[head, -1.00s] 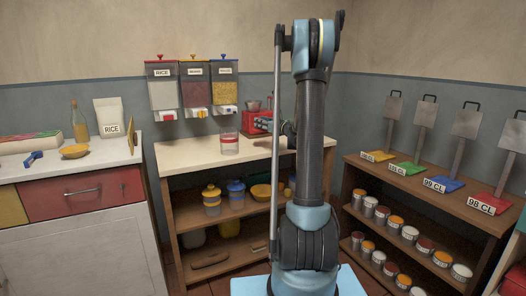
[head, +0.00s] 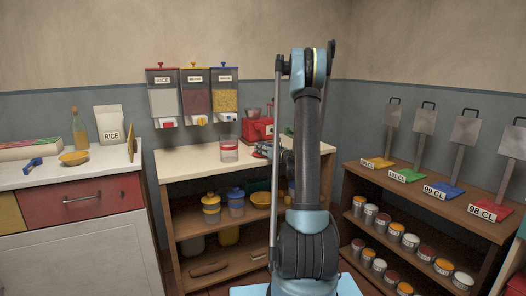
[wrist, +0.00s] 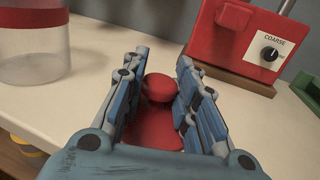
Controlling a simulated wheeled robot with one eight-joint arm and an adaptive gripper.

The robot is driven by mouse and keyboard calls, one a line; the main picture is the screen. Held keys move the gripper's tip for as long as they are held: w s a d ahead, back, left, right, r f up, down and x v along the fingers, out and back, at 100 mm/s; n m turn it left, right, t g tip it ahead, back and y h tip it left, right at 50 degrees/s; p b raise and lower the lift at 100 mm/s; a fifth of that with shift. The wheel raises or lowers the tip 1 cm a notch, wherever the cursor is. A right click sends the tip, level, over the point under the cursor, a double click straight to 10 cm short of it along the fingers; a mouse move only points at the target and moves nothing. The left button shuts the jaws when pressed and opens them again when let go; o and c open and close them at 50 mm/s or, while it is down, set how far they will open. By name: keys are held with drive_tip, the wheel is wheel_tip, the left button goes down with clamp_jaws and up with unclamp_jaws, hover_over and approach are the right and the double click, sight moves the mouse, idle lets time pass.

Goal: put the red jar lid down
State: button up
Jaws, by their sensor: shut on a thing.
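The red jar lid (wrist: 155,132), with a round red knob (wrist: 158,88), is between the blue fingers of my gripper (wrist: 163,65) in the wrist view. My gripper is shut on it, low over the pale counter (wrist: 100,70). I cannot tell whether the lid touches the counter. In the head view my gripper (head: 264,150) is partly behind my arm, just right of a clear jar with a red band (head: 229,150). The jar stands upright on the counter and also shows at upper left in the wrist view (wrist: 32,50).
A red machine (head: 258,131) with a dial marked COARSE stands behind my gripper. Three dispensers (head: 194,95) hang on the wall above the counter. The counter's left part (head: 185,162) is clear. Shelves with several tins (head: 396,230) stand at right.

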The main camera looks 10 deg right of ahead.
drive_tip(key=shift+f, duration=0.15)
drive_tip(key=o, duration=0.9)
drive_tip(key=shift+c, duration=0.2)
drive_tip(key=v, duration=1.2)
drive_tip(key=s+a+n+g+h, duration=0.1)
drive_tip(key=s+a+n+g, duration=0.3)
drive_tip(key=s+a+n, duration=0.5)
drive_tip(key=s+a+n+g+h, duration=0.1)
drive_tip(key=s+a+n+g, duration=0.4)
drive_tip(key=s, duration=0.6)
drive_tip(key=s+d+f+n+g+h, duration=0.1)
drive_tip(key=s+d+f+n+h, duration=0.1)
drive_tip(key=s+n, duration=0.3)
drive_tip(key=s+d+f+n+g+h, duration=0.1)
drive_tip(key=s+d+f+n+h, duration=0.2)
drive_tip(key=s, duration=0.9)
drive_tip(key=s+d+f+n+g+h, duration=0.1)
drive_tip(key=s+d+f+n+h, duration=0.1)
drive_tip(key=s+n, duration=0.5)
drive_tip(key=s+d+f, duration=0.1)
drive_tip(key=s, duration=0.1)
drive_tip(key=shift+s+d+n+g+h, duration=0.2)
drive_tip(key=shift+s+n+g+h, duration=0.1)
drive_tip(key=shift+s+g+h, duration=0.1)
